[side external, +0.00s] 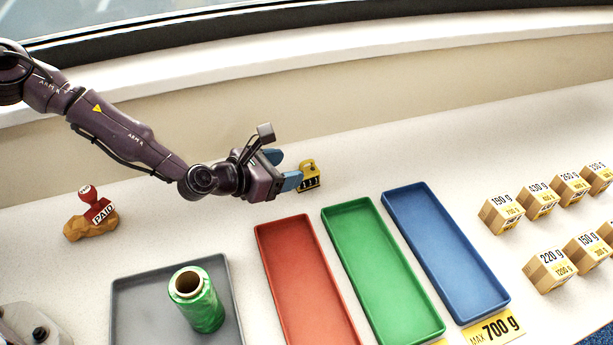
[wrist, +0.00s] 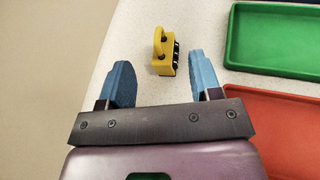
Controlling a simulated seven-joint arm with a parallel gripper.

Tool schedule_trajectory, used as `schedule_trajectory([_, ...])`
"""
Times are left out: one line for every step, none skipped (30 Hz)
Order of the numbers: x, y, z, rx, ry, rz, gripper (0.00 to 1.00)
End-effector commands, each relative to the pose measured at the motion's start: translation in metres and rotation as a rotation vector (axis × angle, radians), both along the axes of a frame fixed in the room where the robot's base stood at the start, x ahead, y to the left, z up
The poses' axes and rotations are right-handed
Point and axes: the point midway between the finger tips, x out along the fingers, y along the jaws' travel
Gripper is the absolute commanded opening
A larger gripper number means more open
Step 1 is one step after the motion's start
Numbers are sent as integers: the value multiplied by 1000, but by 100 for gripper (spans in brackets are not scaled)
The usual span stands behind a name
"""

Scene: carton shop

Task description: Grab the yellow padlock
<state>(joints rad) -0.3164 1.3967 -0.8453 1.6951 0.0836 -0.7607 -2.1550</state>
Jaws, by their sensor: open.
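The yellow padlock (side external: 309,176) stands on the pale table behind the green tray, with a dark row of number dials on one side. In the wrist view the padlock (wrist: 164,52) lies ahead of the fingertips, between their lines and nearer the right finger. My gripper (side external: 284,170) has blue fingers and is open and empty just left of the padlock in the side view. The open fingers also show in the wrist view (wrist: 163,75). I cannot tell from the side view whether a finger touches the padlock; in the wrist view they are apart.
Red (side external: 262,241), green (side external: 332,222) and blue (side external: 392,208) trays lie in front. A grey tray (side external: 120,290) holds a green film roll (side external: 205,305). A PAID stamp (side external: 98,207) stands left. Several weight-marked cartons (side external: 501,213) stand right. The table behind the padlock is clear.

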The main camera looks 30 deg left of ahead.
Motion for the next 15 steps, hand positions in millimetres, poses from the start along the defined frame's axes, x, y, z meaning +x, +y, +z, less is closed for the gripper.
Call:
schedule_trajectory([1, -1, -1, 1, 0, -1, 58])
schedule_trajectory([2, -2, -2, 1, 1, -2, 58])
schedule_trajectory([4, -3, -3, 1, 1, -2, 58])
schedule_trajectory([6, -4, -4, 1, 1, -1, 58])
schedule_trajectory([8, -5, -5, 1, 1, -2, 58])
schedule_trajectory([12, -7, -8, 1, 1, -1, 58])
schedule_trajectory([16, -9, -10, 2, 0, -2, 58])
schedule_trajectory([19, -11, -12, 2, 0, -2, 58])
schedule_trajectory([24, -14, -14, 2, -1, -3, 58])
schedule_trajectory([27, -15, -16, 1, -1, -2, 58])
schedule_trajectory([30, -16, -17, 1, 1, -1, 58])
schedule_trajectory([34, -18, -19, 1, 1, -1, 58])
schedule_trajectory([37, -19, -20, 2, -1, -1, 58])
schedule_trajectory([38, -20, -21, 1, -1, -2, 58])
schedule_trajectory([41, -21, -22, 2, 1, -3, 58])
